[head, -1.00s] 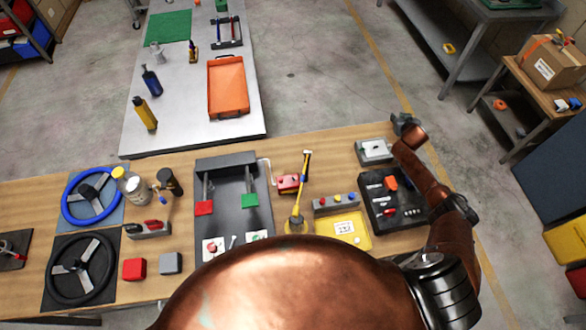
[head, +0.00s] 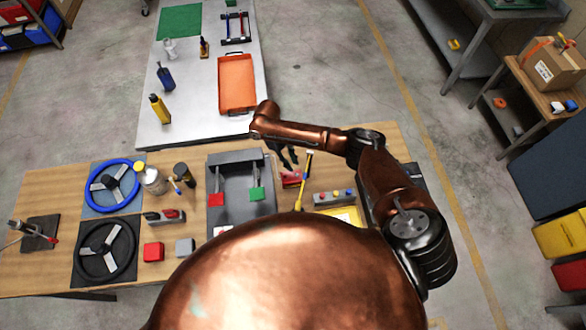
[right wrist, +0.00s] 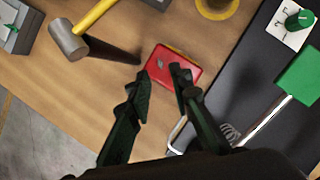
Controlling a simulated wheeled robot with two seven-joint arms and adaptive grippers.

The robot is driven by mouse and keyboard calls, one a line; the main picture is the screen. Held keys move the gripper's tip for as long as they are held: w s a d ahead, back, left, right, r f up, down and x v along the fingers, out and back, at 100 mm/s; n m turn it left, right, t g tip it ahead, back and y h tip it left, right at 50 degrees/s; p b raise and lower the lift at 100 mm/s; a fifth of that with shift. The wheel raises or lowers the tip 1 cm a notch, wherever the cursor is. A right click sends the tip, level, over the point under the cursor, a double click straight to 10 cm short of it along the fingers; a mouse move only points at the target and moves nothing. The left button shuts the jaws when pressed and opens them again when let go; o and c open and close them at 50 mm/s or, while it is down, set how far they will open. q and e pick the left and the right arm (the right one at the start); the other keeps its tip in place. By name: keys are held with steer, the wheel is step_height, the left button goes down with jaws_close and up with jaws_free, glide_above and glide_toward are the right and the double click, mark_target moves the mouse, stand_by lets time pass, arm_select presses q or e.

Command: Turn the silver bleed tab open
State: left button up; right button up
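A small red block (head: 291,179) lies on the wooden bench, right of the dark stand. A bent silver rod (right wrist: 177,136) is partly hidden behind my right finger. My right gripper (right wrist: 163,78) is open and empty, its fingers apart and pointing at the red block. In the head view the right gripper (head: 289,157) hangs above the block. My left gripper is not in view.
The dark stand (head: 240,205) with red and green pads is beside the block. A yellow-handled hammer (head: 304,180) stands close on the other side; its head (right wrist: 69,40) shows in the wrist view. A button box (head: 334,197) is farther right.

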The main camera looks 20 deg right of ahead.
mark_target(296, 173)
steer(key=shift+p+x, duration=0.45)
steer(key=shift+x, duration=2.1)
steer(key=shift+c, duration=0.7)
jaws_close()
